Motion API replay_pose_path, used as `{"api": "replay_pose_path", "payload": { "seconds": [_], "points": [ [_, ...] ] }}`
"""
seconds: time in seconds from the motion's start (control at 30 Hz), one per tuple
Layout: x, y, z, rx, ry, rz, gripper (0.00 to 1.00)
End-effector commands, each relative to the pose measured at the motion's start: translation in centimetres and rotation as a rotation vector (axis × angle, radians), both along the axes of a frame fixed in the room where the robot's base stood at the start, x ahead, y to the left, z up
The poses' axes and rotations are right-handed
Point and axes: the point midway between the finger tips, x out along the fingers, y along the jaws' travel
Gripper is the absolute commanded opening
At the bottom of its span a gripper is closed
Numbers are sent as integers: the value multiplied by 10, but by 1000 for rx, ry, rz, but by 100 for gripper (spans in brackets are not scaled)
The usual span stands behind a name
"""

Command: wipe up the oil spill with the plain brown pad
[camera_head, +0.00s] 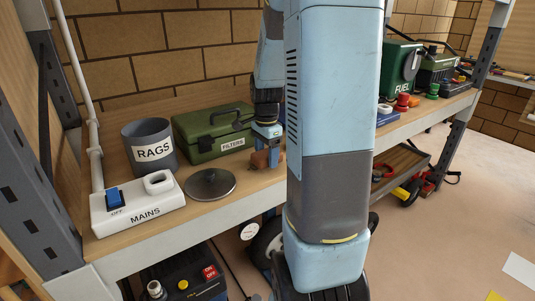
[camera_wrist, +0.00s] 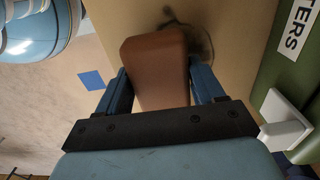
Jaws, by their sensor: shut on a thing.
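My gripper (camera_head: 267,148) is over the wooden shelf, to the right of the green FILTERS box. It is shut on a plain brown pad (camera_head: 262,159), which shows large between the two blue fingers in the wrist view (camera_wrist: 157,65). A dark, thin-edged stain (camera_wrist: 198,38), which looks like the oil spill, lies on the shelf just beyond the pad and is partly hidden by it. In the head view my arm hides that part of the shelf. I cannot tell whether the pad touches the shelf.
The green FILTERS box (camera_head: 212,133) stands close beside the gripper. A grey RAGS bin (camera_head: 148,138), a round metal lid (camera_head: 210,184) and a white MAINS switch box (camera_head: 137,205) are to the left. A green FUEL can (camera_head: 399,68) stands farther right.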

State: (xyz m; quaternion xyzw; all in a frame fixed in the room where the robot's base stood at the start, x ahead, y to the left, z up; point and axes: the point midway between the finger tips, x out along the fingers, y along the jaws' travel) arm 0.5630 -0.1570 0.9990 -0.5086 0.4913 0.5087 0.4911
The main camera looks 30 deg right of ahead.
Motion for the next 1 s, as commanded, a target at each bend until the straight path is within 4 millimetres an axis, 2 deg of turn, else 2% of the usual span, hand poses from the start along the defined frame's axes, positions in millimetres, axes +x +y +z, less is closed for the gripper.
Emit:
{"api": "replay_pose_path", "payload": {
  "seconds": [1.0],
  "points": [
    [0, 0, -17, 1, 1, 0, 43]
  ]
}}
